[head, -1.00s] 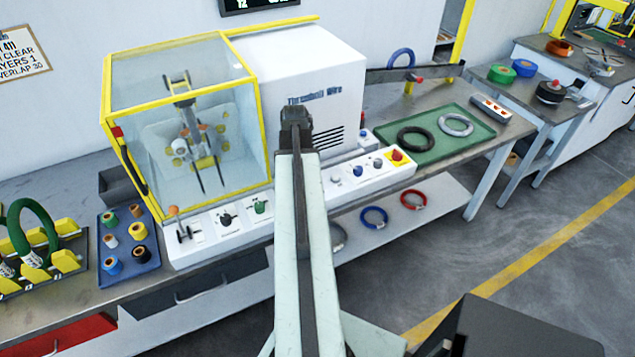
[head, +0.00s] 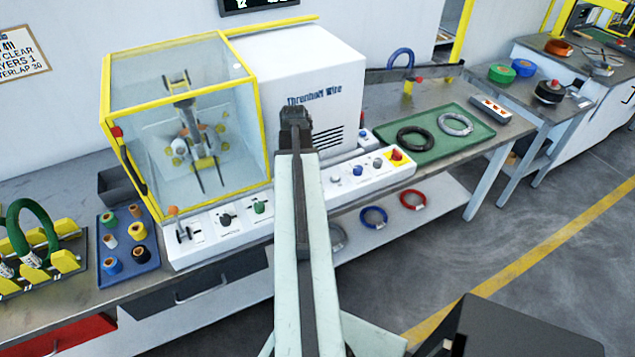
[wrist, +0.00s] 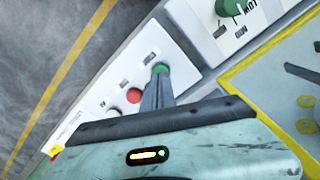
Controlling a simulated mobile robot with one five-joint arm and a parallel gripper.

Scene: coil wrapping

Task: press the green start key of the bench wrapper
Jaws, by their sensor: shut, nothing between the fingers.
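The green start key (wrist: 160,68) is a round green button on the white control panel (wrist: 185,50) in the wrist view. My gripper (wrist: 159,80) is shut and empty, its fingertips right at the near edge of the key. I cannot tell whether they touch it or hover just above. In the head view my arm covers the key. The bench wrapper (head: 315,85) is the white machine with a clear, yellow-framed guard (head: 185,110) on its left.
A red button (wrist: 134,95) sits beside the green key, and a green selector knob (wrist: 230,7) lies beyond it. In the head view a red knob on yellow (head: 396,155) ends the panel. A green tray (head: 470,145) with coils lies to the right.

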